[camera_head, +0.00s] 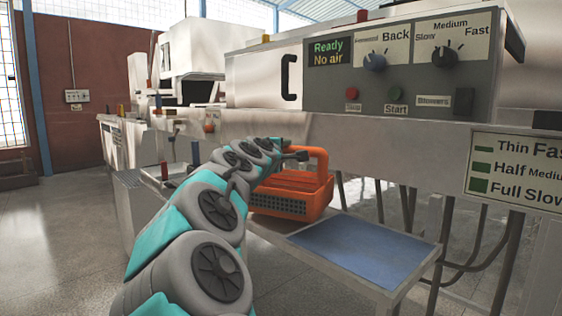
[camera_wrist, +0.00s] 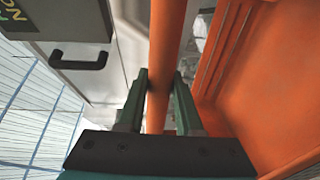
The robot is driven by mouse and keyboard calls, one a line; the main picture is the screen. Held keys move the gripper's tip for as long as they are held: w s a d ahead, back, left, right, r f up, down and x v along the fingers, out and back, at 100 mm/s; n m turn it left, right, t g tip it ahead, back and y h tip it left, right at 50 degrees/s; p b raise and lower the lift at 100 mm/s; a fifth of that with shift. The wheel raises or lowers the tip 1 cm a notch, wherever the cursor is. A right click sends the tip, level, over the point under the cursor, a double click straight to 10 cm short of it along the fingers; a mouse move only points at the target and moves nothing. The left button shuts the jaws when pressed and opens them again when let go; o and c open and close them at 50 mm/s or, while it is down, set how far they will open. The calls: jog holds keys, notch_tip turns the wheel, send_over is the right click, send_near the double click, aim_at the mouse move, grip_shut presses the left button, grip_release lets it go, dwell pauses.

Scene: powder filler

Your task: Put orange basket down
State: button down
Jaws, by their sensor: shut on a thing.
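The orange basket (camera_head: 290,205) is in the middle of the head view, with a perforated side and a raised handle. My gripper (camera_head: 300,156) is at its handle, at the end of my teal and grey arm. In the wrist view the two green fingers of my gripper (camera_wrist: 160,85) are shut on the orange handle bar (camera_wrist: 165,45), and the basket's inner wall (camera_wrist: 270,80) fills the right side. A low table with a blue top (camera_head: 360,248) stands to the right of and in front of the basket. I cannot tell whether the basket touches a surface.
A machine panel (camera_head: 405,75) with knobs, buttons and a "Ready / No air" display is above and behind the basket. A sign (camera_head: 515,170) hangs at the right. Pipes and legs (camera_head: 480,240) stand behind the table. The blue top is bare.

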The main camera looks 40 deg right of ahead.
jog(key=w+d+f, duration=0.3)
jog(key=w+f, duration=0.1)
jog(key=w, duration=0.2)
jog(key=shift+p, duration=0.35)
jog(key=shift+w+f, duration=0.1)
jog(key=shift+f, duration=0.15)
jog(key=c, duration=0.6)
grip_release()
jog(key=v, duration=0.6)
jog(key=b+v, duration=0.1)
jog(key=v, duration=0.5)
jog(key=shift+r+b, duration=0.25)
jog(key=shift+b, duration=0.05)
